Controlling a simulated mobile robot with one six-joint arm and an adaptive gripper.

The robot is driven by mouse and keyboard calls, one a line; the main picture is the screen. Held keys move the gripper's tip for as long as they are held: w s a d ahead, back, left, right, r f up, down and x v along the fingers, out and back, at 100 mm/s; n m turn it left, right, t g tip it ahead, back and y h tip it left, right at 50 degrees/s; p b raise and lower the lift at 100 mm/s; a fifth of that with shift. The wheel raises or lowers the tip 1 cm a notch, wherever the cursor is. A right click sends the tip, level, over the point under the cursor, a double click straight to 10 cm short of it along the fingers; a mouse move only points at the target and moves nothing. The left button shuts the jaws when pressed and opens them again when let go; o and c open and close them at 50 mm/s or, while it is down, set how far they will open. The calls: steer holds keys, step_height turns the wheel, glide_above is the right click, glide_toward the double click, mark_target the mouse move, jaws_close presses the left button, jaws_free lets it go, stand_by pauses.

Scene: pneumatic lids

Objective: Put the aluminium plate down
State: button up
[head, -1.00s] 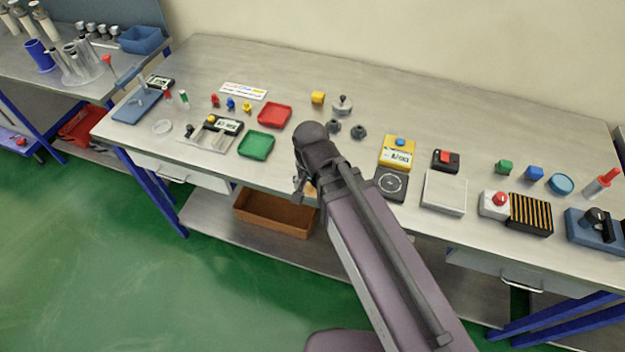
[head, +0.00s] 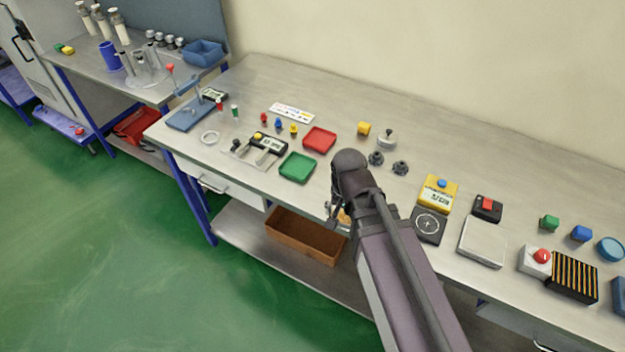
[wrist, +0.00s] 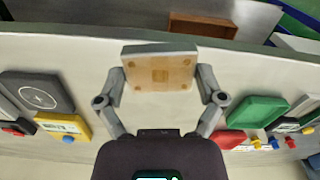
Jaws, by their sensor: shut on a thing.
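My gripper (wrist: 161,86) is shut on a square plate, which I take to be the aluminium plate (wrist: 160,70). Its edge is grey, and the face turned to the wrist camera is tan with small darker marks. The two fingers hold it by opposite sides. In the head view my gripper (head: 338,214) is at the bench's front edge, partly hidden by my arm. Only a small orange-tan bit of the plate (head: 344,216) shows there. I cannot tell its height above the bench.
The bench (head: 240,95) holds a green tray (head: 297,167), red tray (head: 319,139), black square pad (head: 428,225) and light grey square slab (head: 482,242). A red button box (head: 537,260) stands farther right. A brown bin (head: 305,240) is on the lower shelf.

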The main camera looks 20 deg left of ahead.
steer(key=w+a+n, duration=0.1)
steer(key=a+n, duration=0.1)
steer(key=a, duration=0.1)
steer(key=w+a+n, duration=0.1)
steer(key=a+n, duration=0.1)
steer(key=a, duration=0.1)
steer(key=w+a+n, duration=0.1)
steer(key=a+n, duration=0.1)
steer(key=a, duration=0.1)
steer(key=shift+a+r+p, duration=0.2)
steer(key=shift+r+p, duration=0.1)
steer(key=shift+r, duration=0.05)
steer(key=shift+a+n, duration=0.4)
steer(key=shift+n, duration=0.2)
steer(key=shift+w, duration=0.15)
steer(key=b, duration=0.1)
glide_above(298, 168)
steer(key=s, duration=0.1)
steer(key=shift+d+f, duration=0.4)
steer(key=shift+f, duration=0.25)
steer(key=shift+w+a, duration=0.2)
steer(key=shift+w+a+f+b, duration=0.3)
steer(key=shift+f+b, duration=0.2)
steer(key=shift+b, duration=0.15)
steer(key=shift+f+b, duration=1.35)
